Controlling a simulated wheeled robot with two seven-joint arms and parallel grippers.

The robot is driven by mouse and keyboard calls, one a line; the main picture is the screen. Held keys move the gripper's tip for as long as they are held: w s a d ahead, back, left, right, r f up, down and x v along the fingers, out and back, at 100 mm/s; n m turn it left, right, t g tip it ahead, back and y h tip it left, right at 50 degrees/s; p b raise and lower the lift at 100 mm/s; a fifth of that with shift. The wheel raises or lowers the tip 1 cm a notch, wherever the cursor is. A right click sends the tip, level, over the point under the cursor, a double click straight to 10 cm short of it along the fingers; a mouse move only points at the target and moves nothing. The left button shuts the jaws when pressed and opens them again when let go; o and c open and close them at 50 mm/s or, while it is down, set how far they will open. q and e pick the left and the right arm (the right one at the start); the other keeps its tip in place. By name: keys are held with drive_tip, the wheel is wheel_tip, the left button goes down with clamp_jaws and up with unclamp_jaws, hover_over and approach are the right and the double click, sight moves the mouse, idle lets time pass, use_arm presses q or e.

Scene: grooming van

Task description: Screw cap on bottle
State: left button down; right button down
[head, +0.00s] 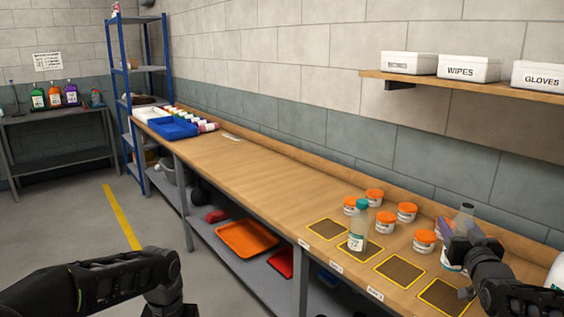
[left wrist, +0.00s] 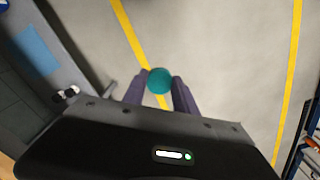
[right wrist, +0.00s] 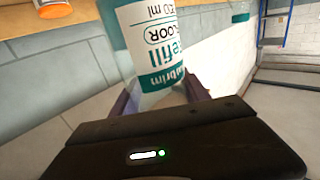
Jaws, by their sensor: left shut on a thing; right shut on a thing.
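My left gripper (left wrist: 159,92) is shut on a teal cap (left wrist: 159,80), held out over the floor. In the head view, the left arm is at the lower left and its fingertips are not visible. My right gripper (right wrist: 160,96) is shut on a clear bottle (right wrist: 150,40) with a white and teal refill label, at the right of the bench. The bottle's open-looking neck (head: 465,212) rises above the gripper in the head view, with no cap visible on it. The cap and the held bottle are far apart.
Another bottle with a teal cap (head: 359,226) stands on a yellow-edged mat. Several white jars with orange lids (head: 386,221) stand around it. The long wooden bench (head: 260,180) is clear in its middle. A blue tray (head: 172,128) is at the far end. A wall shelf (head: 480,88) holds white boxes.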

drive_tip(key=s+a+f+y, duration=0.1)
drive_tip(key=a+f, duration=0.5)
drive_tip(key=a, duration=0.3)
drive_tip(key=s+a+f+n+y, duration=0.1)
drive_tip(key=s+a+f, duration=0.1)
drive_tip(key=a+f, duration=0.4)
drive_tip(key=s+a+f+n+y, duration=0.1)
drive_tip(key=a+f, duration=0.5)
drive_tip(key=a, duration=0.6)
drive_tip(key=shift+s+a+f, duration=0.2)
drive_tip(key=shift+s+f, duration=0.05)
drive_tip(key=shift+s, duration=0.3)
drive_tip(key=s+a+f+n+g+y, duration=0.2)
drive_tip(key=s+a+f+n+y, duration=0.1)
drive_tip(key=s+a+n+y, duration=0.1)
drive_tip(key=s+a+f+n+g+y, duration=0.1)
drive_tip(key=s+a+f+n+y, duration=0.3)
drive_tip(key=a, duration=0.7)
drive_tip(key=s+y, duration=0.2)
drive_tip(key=y, duration=0.2)
drive_tip(key=shift+s+a+g, duration=0.2)
drive_tip(key=shift+s+g, duration=0.05)
drive_tip(key=shift+g, duration=0.15)
